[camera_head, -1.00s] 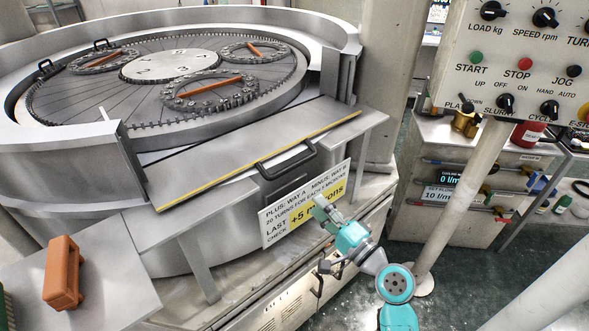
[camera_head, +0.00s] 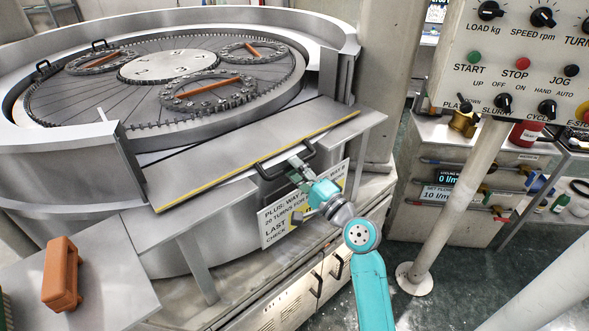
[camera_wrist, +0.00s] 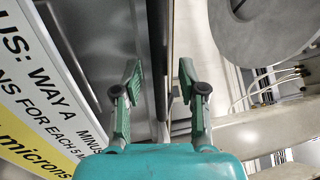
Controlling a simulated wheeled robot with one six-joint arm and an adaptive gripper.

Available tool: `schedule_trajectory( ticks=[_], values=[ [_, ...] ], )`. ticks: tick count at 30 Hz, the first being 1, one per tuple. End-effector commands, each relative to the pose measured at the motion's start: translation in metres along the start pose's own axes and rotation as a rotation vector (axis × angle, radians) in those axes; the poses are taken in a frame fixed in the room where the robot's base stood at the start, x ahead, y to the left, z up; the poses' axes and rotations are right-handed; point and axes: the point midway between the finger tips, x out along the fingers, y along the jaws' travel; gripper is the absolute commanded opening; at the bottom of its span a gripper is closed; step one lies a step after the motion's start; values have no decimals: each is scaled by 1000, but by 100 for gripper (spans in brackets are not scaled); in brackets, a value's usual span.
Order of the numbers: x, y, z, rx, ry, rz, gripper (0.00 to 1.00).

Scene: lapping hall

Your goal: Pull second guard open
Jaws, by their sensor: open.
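A flat grey guard panel (camera_head: 235,150) with a yellow front edge lies across the gap in the round machine's wall. Its black handle (camera_head: 262,172) sticks out from the front edge. My gripper (camera_head: 298,170) is at the right part of this handle, with its fingers apart. In the wrist view my open gripper (camera_wrist: 160,78) has a dark upright bar (camera_wrist: 157,40) between and beyond its fingertips, which looks like the handle. The fingers do not appear closed on it. My gripper hides part of the handle in the head view.
A sign (camera_head: 275,225) hangs below the panel, partly behind my gripper. A control box (camera_head: 520,60) on a pale post (camera_head: 455,195) stands to the right. An orange-brown block (camera_head: 62,272) sits on a side shelf (camera_head: 110,275) at the left.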

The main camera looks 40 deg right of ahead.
Motion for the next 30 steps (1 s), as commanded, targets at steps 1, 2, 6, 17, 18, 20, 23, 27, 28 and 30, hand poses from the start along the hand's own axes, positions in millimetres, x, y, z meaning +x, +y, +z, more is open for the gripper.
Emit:
schedule_trajectory(
  ticks=[1, 2, 6, 17, 18, 20, 23, 27, 28, 30],
  values=[
    [3, 0, 0, 0, -1, -1, 41],
    [4, 0, 0, 0, 0, 0, 41],
    [6, 0, 0, 0, 0, 1, 41],
    [6, 0, 0, 0, 0, 0, 0],
    [6, 0, 0, 0, 0, 1, 0],
    [6, 0, 0, 0, 0, 1, 0],
    [6, 0, 0, 0, 0, 1, 0],
    [8, -14, 0, -3, -1, -3, 0],
    [8, -20, 0, -4, -1, -5, 0],
    [11, -32, 0, -4, -1, -6, 0]
  ],
)
